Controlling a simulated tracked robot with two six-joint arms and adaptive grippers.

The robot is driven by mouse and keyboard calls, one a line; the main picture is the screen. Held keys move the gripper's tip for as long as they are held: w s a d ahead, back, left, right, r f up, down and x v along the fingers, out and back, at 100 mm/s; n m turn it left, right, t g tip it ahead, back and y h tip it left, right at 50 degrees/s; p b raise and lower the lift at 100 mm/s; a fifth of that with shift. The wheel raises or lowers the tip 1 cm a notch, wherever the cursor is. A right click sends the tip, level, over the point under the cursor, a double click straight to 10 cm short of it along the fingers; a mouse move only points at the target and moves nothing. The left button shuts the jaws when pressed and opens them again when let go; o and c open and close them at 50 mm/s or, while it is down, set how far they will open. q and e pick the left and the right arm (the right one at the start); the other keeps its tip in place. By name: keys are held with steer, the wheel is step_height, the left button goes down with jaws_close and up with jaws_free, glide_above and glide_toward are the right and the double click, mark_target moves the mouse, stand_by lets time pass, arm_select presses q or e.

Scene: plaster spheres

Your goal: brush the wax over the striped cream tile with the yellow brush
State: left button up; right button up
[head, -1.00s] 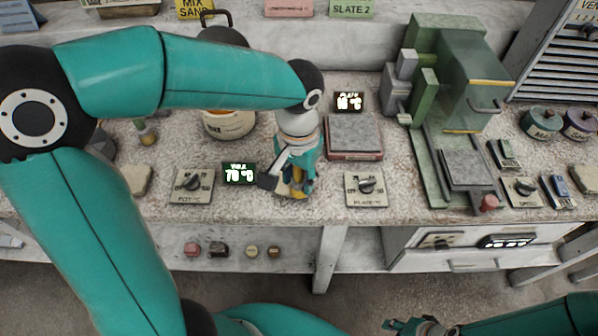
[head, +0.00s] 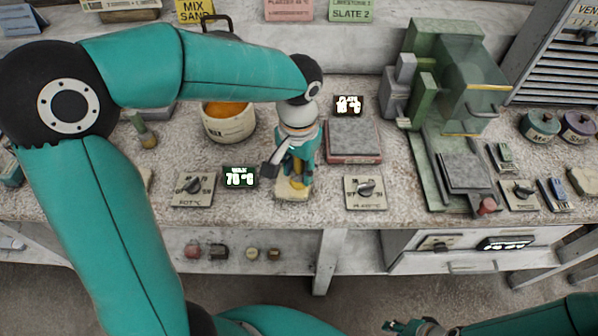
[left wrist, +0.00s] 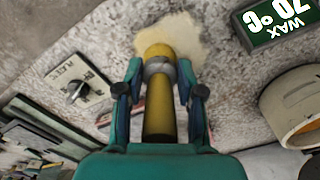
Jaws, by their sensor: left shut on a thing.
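My left gripper (head: 294,177) is shut on the yellow brush (left wrist: 160,110), which lies between its fingers in the left wrist view. The brush's far end is over a cream tile (left wrist: 200,32); whether it touches cannot be told. In the head view this tile (head: 291,195) lies on the bench under the gripper, mostly hidden; no stripes can be made out. The wax pot (head: 229,128), cream with orange wax inside, stands behind and left of the gripper. My right gripper (head: 405,327) is at the bottom edge, too small to read.
The wax display (head: 239,177) and pot dial (head: 193,188) are left of the tile. The plate dial (head: 365,192) and grey-topped plate (head: 354,139) are to its right. A green machine (head: 450,110) stands farther right. Bench between tile and plate dial is clear.

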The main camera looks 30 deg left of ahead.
arm_select(q)
steer(key=shift+w+a, duration=0.15)
steer(key=shift+w, duration=0.1)
steer(key=shift+s+d+b, duration=0.3)
steer(key=shift+s+d, duration=0.2)
steer(key=shift+s, duration=0.3)
steer(key=shift+s+d+b, duration=0.25)
steer(key=shift+s+d, duration=0.25)
steer(key=shift+s, duration=0.3)
steer(key=shift+w+a+r, duration=0.1)
steer(key=shift+w+a, duration=0.25)
steer(key=shift+w, duration=0.2)
steer(key=shift+w+a+p, duration=0.3)
steer(key=shift+w+a, duration=0.05)
steer(key=shift+w, duration=0.2)
steer(key=shift+w+a+p, duration=0.25)
steer(key=shift+w+a, duration=0.05)
steer(key=shift+w, duration=0.2)
